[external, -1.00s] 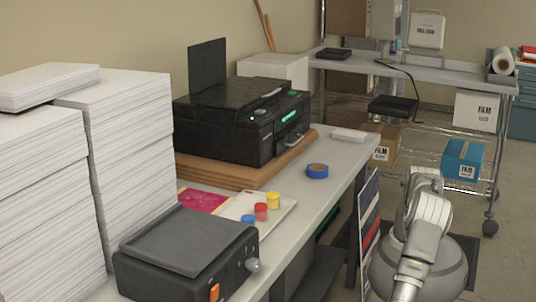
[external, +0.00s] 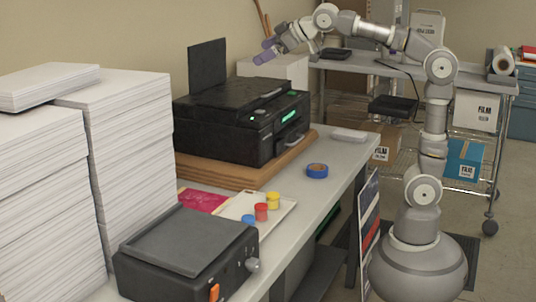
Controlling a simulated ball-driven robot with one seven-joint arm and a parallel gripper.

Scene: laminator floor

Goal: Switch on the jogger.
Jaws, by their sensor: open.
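The jogger looks to be the black machine (external: 185,255) with a sloped flat top at the near end of the bench. Its front side carries an orange switch (external: 214,292), partly cut off by the bottom edge of the picture, and a grey knob (external: 253,265). I cannot tell the switch position. My gripper (external: 263,50), with purple fingers, is open and empty. It is raised high near the back of the bench, far from the jogger.
A black printer (external: 245,125) stands on a wooden board. A tray with small colored jars (external: 261,212) and blue tape (external: 317,171) lie on the bench (external: 310,205). Tall paper stacks (external: 130,150) stand left. A wire cart (external: 440,72) is behind my arm.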

